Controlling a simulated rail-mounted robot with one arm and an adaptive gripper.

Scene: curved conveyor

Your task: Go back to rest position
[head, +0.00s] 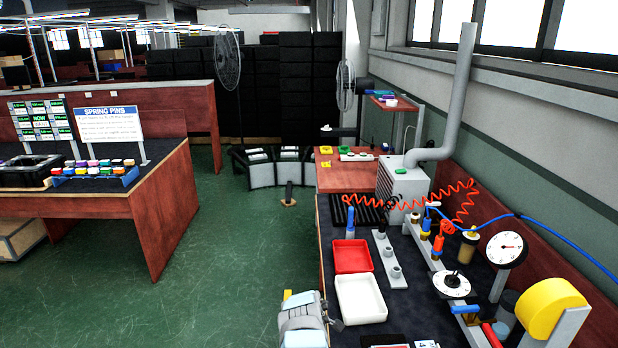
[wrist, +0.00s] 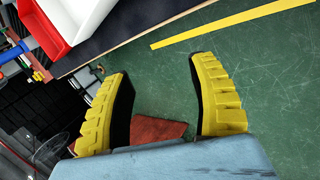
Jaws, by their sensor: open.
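My gripper shows in the wrist view (wrist: 165,95) with its two yellow ridged fingers spread wide apart. Nothing is between the fingers; the green floor and a red-brown surface show behind them. In the head view part of my arm is at the bottom centre, beside the left edge of the right-hand workbench. The fingertips are not clear in that view.
The workbench on the right holds a red tray (head: 351,256), a white tray (head: 361,298), a dial gauge (head: 505,249) and a yellow roll (head: 548,305). A red-brown desk (head: 150,210) stands at left. Green floor (head: 230,260) between them is clear.

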